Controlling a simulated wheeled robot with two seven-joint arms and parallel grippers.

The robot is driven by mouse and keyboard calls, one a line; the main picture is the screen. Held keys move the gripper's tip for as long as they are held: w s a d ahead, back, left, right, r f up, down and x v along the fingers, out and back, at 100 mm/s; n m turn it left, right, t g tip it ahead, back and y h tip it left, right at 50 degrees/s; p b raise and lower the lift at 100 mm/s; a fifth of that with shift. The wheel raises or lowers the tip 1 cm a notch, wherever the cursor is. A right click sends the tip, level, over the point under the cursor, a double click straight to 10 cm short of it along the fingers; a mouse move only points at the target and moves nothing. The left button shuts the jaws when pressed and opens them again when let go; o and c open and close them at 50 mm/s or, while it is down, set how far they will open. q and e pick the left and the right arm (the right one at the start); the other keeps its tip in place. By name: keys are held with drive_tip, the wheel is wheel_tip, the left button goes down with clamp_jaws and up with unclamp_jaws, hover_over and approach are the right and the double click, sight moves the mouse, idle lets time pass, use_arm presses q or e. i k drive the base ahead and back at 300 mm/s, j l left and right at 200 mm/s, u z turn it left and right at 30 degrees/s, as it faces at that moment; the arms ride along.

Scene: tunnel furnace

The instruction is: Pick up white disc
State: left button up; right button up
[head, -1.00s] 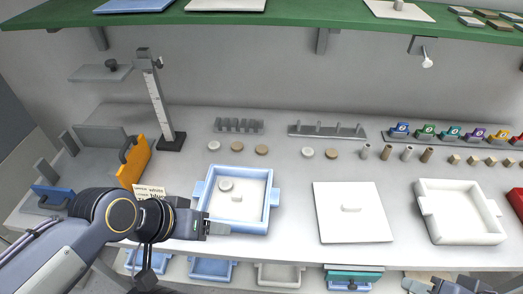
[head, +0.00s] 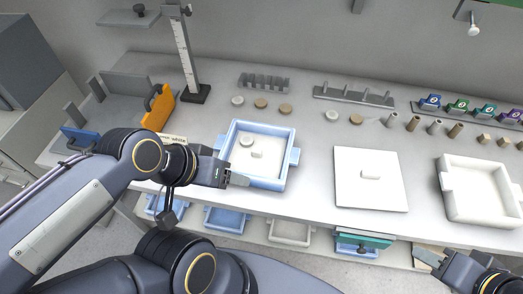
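A white disc (head: 238,100) lies on the bench behind the blue tray, left of two tan discs. Another pale disc (head: 331,118) lies farther right. A whitish disc (head: 247,141) sits inside the blue tray (head: 291,157), beside a small white block (head: 257,154). My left gripper (head: 238,180) is at the tray's front left corner, in front of the discs, seen side-on; its opening cannot be made out. My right gripper (head: 428,258) is low at the bottom right, in front of the bench and far from the discs; its finger gap is unclear.
A white lid (head: 370,195) with a knob and a white tray (head: 452,205) stand to the right. A height gauge (head: 187,55) and an orange block (head: 158,108) stand at left. Pegged racks line the back. Bench between the blue tray and lid is clear.

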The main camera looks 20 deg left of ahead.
sight(238, 100)
drive_tip(key=k+j+z, duration=0.2)
drive_tip(key=j, duration=0.15)
drive_tip(key=j+z, duration=0.25)
drive_tip(key=j, duration=0.15)
drive_tip(key=k+j+z, duration=0.2)
drive_tip(key=j, duration=0.15)
drive_tip(key=k+j+z, duration=0.2)
drive_tip(key=i+j, duration=0.05)
drive_tip(key=j, duration=0.05)
